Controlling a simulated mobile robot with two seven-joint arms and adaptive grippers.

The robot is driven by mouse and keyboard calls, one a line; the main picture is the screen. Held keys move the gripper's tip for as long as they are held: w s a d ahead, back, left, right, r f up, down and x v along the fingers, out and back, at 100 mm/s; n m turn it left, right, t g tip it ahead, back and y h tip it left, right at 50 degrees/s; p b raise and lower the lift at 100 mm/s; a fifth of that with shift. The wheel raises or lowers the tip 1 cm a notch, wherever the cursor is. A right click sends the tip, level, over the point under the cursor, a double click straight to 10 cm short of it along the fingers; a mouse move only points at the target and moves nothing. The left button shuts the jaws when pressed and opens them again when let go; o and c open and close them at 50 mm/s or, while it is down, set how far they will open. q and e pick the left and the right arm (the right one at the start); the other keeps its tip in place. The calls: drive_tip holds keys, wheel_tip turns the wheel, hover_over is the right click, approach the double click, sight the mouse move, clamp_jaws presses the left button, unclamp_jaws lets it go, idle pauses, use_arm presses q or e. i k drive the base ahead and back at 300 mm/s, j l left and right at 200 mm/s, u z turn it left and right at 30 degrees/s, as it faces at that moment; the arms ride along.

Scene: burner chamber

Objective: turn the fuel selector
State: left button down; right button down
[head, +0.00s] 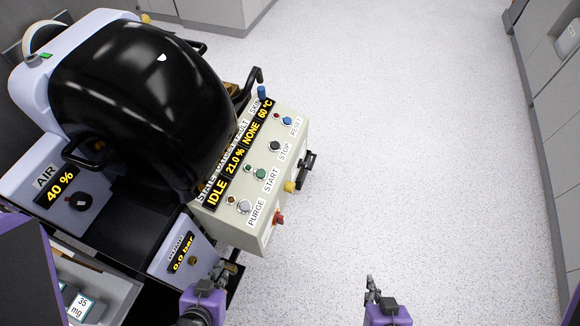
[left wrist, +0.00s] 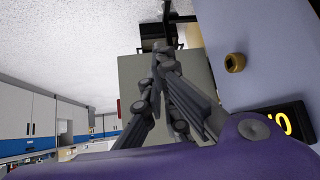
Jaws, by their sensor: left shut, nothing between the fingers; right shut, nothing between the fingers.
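The cream control box (head: 262,180) holds yellow readouts, among them IDLE and NONE. No part is readably labelled as the fuel selector. A yellow knob (head: 290,187), a red knob (head: 279,218) and a black handle (head: 306,168) sit on its right side. My left gripper (head: 228,270) is shut and empty below the box, right of a brass knob (head: 193,261) on the pale panel. In the left wrist view its closed fingers (left wrist: 165,62) overlap a greenish-grey box face, and the brass knob (left wrist: 235,62) is apart from them. My right gripper (head: 371,290) is shut and empty over the floor.
A black domed chamber (head: 145,95) stands left of the box. An air panel with a black dial (head: 78,202) reads 40 %. The bar readout (head: 182,252) reads 0.0. An open drawer (head: 105,285) is at lower left. Speckled floor (head: 420,130) lies clear on the right.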

sight(300, 164)
drive_tip(key=l+u, duration=0.1)
drive_tip(key=u, duration=0.35)
drive_tip(key=i+l+u, duration=0.1)
drive_tip(key=u, duration=0.3)
drive_tip(key=l+u, duration=0.1)
drive_tip(key=u, duration=0.35)
drive_tip(key=l+u, duration=0.4)
drive_tip(key=k+l+u, duration=0.15)
drive_tip(key=l+u, duration=0.2)
drive_tip(key=l, duration=0.2)
drive_tip(key=k+l+u, duration=0.15)
drive_tip(key=l, duration=0.2)
drive_tip(key=l+u, duration=0.1)
drive_tip(key=l, duration=0.25)
drive_tip(key=k+l+u, duration=0.15)
drive_tip(key=l, duration=0.2)
drive_tip(key=k+l, duration=0.15)
drive_tip(key=l, duration=0.25)
drive_tip(key=k+l, duration=0.2)
drive_tip(key=l, duration=0.2)
drive_tip(key=k+l, duration=0.15)
drive_tip(key=l, duration=0.2)
drive_tip(key=k+l, duration=0.2)
drive_tip(key=l, duration=0.2)
